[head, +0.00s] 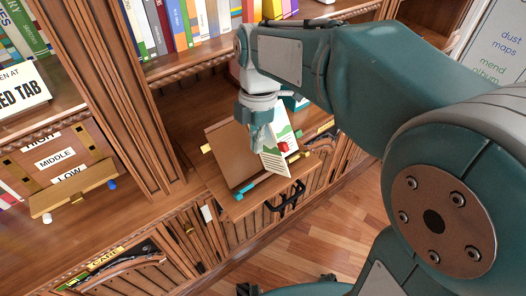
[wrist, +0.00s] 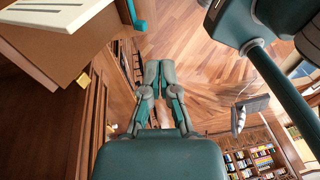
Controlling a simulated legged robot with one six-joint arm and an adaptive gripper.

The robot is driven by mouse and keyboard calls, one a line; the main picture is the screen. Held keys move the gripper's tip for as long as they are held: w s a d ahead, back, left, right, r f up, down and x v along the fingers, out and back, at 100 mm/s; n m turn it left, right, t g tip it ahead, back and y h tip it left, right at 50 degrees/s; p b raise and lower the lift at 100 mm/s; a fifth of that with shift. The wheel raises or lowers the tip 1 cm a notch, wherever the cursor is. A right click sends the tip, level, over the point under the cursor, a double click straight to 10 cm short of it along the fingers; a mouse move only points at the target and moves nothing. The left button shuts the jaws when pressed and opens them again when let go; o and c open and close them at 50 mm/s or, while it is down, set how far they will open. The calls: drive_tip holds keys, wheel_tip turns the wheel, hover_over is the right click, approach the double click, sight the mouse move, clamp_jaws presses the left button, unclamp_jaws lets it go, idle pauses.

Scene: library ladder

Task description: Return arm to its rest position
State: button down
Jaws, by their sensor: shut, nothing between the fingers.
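My gripper (head: 262,136) hangs from my green arm above the pull-out shelf in the middle of the head view. It overlaps an open book (head: 276,160) there, and I cannot tell whether it touches it. In the wrist view my gripper's two green and grey fingers (wrist: 159,68) are together with nothing between them, pointing over the wooden floor. The book lies on a brown board (head: 229,153) and has a green picture on its page.
A box labelled HIGH, MIDDLE, LOW (head: 57,160) stands left. Books (head: 180,25) line the shelf behind. A whiteboard (head: 500,50) is at upper right. Open floor (head: 310,240) lies in front.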

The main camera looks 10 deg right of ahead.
drive_tip(key=d+v, duration=0.1)
drive_tip(key=v, duration=0.6)
drive_tip(key=s+d+f+m+t, duration=0.2)
drive_tip(key=s+d+m+t, duration=0.2)
drive_tip(key=m, duration=0.7)
drive_tip(key=s+d+f+m+t, duration=0.3)
drive_tip(key=s+d+m, duration=0.4)
drive_tip(key=m, duration=0.5)
drive_tip(key=shift+s+d+m+t+h, duration=0.15)
drive_tip(key=shift+s+m+t+h, duration=0.15)
drive_tip(key=shift+s+t, duration=0.45)
drive_tip(key=shift+s, duration=0.1)
